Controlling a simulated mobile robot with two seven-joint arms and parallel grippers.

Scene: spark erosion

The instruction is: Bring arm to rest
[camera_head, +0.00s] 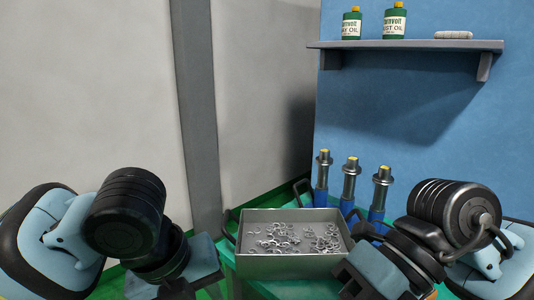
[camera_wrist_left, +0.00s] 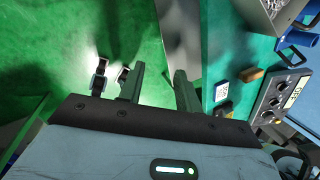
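Both of my arms reach in from the lower corners of the head view. In the left wrist view my left gripper (camera_wrist_left: 160,76) has its two fingers apart, with nothing between them. It is over a green surface (camera_wrist_left: 70,55), beside a teal surface edge. In the head view the left gripper's fingers cannot be made out. My right arm is folded at the lower right, and its light-blue wrist part lies right of the grey tray (camera_head: 290,266). The right gripper's fingers are not visible.
The tray holds many small metal rings. Several blue-and-metal holders (camera_head: 350,180) stand behind it. A shelf (camera_head: 410,45) carries two green bottles.

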